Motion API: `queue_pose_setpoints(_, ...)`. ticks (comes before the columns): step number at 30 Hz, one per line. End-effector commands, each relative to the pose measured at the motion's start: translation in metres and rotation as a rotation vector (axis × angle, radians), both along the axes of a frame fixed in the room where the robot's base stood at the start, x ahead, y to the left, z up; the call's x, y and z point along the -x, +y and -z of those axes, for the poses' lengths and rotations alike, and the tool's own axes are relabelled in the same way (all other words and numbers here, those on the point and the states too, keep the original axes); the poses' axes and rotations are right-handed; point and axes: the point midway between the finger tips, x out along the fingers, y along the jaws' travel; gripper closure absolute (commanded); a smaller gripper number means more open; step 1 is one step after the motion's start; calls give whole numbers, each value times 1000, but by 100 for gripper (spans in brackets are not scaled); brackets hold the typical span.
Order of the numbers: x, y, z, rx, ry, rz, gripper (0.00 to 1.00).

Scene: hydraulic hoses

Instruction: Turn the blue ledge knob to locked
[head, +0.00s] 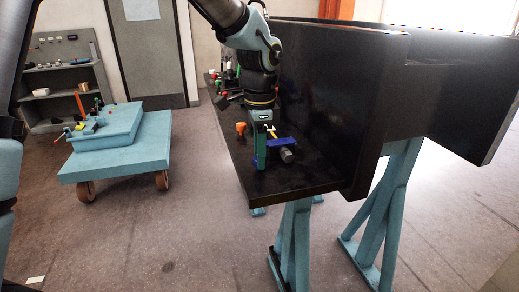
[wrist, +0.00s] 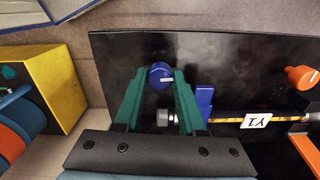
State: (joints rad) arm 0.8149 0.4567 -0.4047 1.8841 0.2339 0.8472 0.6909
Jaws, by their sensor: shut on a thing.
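The blue ledge knob (wrist: 160,73) is a round blue cap with a short white mark, on the black ledge (wrist: 120,55). In the wrist view the green fingertips of my gripper (wrist: 161,77) are at its left and right sides, shut on it. The white mark lies nearly level, toward the right of the cap. In the head view my gripper (head: 260,158) points down at the ledge's near end, and its fingers mostly hide the knob.
A grey fitting (wrist: 163,117), a blue bracket (wrist: 204,98) and a labelled hose (wrist: 232,118) lie close beside the fingers. An orange knob (wrist: 301,76) stands to the right. A tall black panel (head: 325,100) rises beside the arm. A blue cart (head: 120,145) stands apart at left.

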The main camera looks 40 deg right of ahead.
Motion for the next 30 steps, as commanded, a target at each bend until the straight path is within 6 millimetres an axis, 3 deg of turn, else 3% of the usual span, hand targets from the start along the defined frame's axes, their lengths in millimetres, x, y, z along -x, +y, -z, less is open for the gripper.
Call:
queue_pose_setpoints(22, 0, 0, 0, 1, 0, 87, 100)
queue_pose_setpoints(23, 0, 0, 0, 1, 0, 87, 58)
queue_pose_setpoints(30, 0, 0, 0, 1, 0, 86, 31)
